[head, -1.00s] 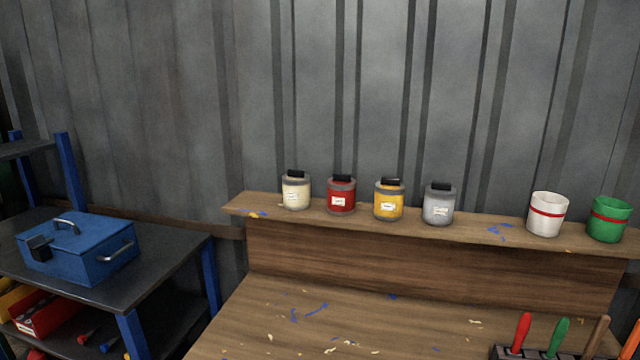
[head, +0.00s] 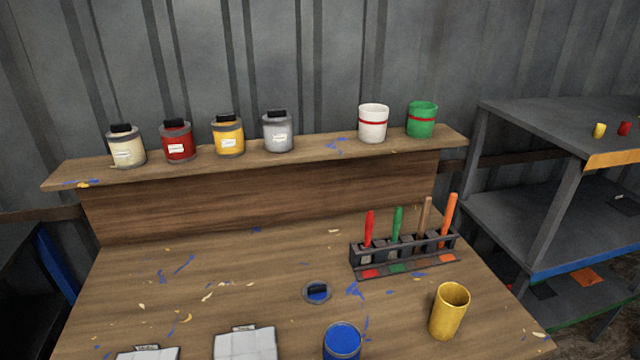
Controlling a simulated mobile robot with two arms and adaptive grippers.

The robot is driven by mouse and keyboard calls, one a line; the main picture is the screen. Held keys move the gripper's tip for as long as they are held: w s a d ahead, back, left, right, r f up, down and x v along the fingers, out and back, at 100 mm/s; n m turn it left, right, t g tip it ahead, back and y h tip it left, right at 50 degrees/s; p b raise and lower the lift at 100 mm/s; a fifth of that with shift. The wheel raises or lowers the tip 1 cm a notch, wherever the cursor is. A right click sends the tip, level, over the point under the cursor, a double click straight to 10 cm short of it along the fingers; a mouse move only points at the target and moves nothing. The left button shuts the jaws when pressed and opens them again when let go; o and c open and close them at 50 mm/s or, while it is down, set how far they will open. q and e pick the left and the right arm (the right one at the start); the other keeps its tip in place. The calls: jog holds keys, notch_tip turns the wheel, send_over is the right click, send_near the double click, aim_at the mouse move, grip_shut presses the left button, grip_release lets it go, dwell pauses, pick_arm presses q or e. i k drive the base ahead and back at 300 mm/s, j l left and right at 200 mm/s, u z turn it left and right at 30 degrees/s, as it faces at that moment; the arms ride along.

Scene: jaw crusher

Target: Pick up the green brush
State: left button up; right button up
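The green brush (head: 397,222) stands upright in a dark brush rack (head: 405,264) at the right of the wooden workbench. Its green handle points up, and its lower end is hidden in the rack. It stands between a red brush (head: 369,227) on its left and a brown-handled brush (head: 424,219) on its right. An orange brush (head: 448,217) is at the rack's right end. Neither of my grippers is in the head view.
A yellow cup (head: 449,311) stands in front of the rack. An open blue paint can (head: 342,341) and a lid (head: 317,292) are left of it. Jars and two cups, white (head: 373,123) and green (head: 422,119), line the raised shelf. Grey shelving (head: 545,140) stands right.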

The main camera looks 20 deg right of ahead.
aim_at(397, 221)
jog(key=z, duration=1.3)
